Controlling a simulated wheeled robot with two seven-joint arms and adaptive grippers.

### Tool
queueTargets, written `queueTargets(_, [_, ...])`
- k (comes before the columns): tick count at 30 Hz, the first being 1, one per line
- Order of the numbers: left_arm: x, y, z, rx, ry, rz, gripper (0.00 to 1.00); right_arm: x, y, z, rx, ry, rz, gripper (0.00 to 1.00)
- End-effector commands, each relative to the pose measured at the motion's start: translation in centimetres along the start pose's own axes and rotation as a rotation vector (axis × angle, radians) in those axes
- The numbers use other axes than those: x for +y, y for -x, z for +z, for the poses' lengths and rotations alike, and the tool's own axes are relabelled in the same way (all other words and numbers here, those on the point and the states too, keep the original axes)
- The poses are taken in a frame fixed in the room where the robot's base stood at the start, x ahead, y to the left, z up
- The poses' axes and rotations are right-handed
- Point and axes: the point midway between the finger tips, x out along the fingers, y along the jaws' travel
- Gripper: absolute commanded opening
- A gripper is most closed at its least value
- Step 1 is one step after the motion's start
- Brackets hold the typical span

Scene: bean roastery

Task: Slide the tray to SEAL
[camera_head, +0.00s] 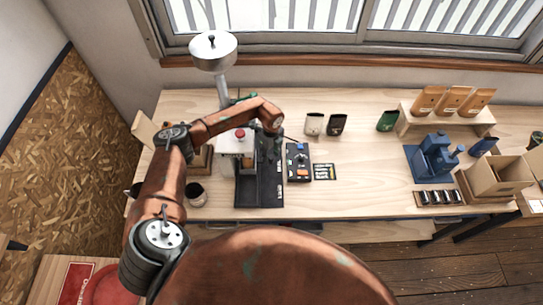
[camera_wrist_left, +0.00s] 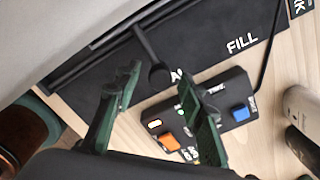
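The black track (camera_head: 262,190) lies on the bench, with white labels along its right side. In the left wrist view, the track (camera_wrist_left: 215,50) shows the word FILL. A dark rod with a round knob (camera_wrist_left: 160,76) crosses the track there; it may be the tray's handle. The tray itself I cannot make out clearly. My left gripper (camera_wrist_left: 158,92) has its green fingers apart, with the knob showing between them; I cannot tell whether they touch it. In the head view the fingertips are too small to make out. The SEAL label is not readable. My right gripper is not in view.
A button box (camera_head: 298,160) stands right of the track, close to my left fingers. A pale machine (camera_head: 238,143) with a red button stands over the track, near a hopper (camera_head: 213,50). Two pouches (camera_head: 314,124) stand behind.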

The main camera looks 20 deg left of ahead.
Motion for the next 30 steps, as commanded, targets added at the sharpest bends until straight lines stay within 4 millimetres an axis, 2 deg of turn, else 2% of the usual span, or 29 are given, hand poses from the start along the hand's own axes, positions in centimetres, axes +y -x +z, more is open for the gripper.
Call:
queueTargets(8, [-0.1, 0.1, 0.0, 0.0, -0.001, -0.001, 0.39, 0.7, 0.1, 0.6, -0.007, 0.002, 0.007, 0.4])
queueTargets(11, [-0.1, 0.8, 0.0, -0.001, -0.001, -0.002, 0.39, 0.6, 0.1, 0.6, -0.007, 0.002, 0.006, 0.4])
queueTargets(14, [-0.1, 2.3, 0.1, -0.001, -0.002, -0.003, 0.39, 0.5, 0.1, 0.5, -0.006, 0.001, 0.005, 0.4])
queueTargets(24, [-0.1, 9.1, 0.0, -0.002, -0.001, -0.001, 0.39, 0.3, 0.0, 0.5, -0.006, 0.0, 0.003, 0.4])
queueTargets(30, [-0.1, 11.5, 0.0, -0.001, -0.001, -0.001, 0.39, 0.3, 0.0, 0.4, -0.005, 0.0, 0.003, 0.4])
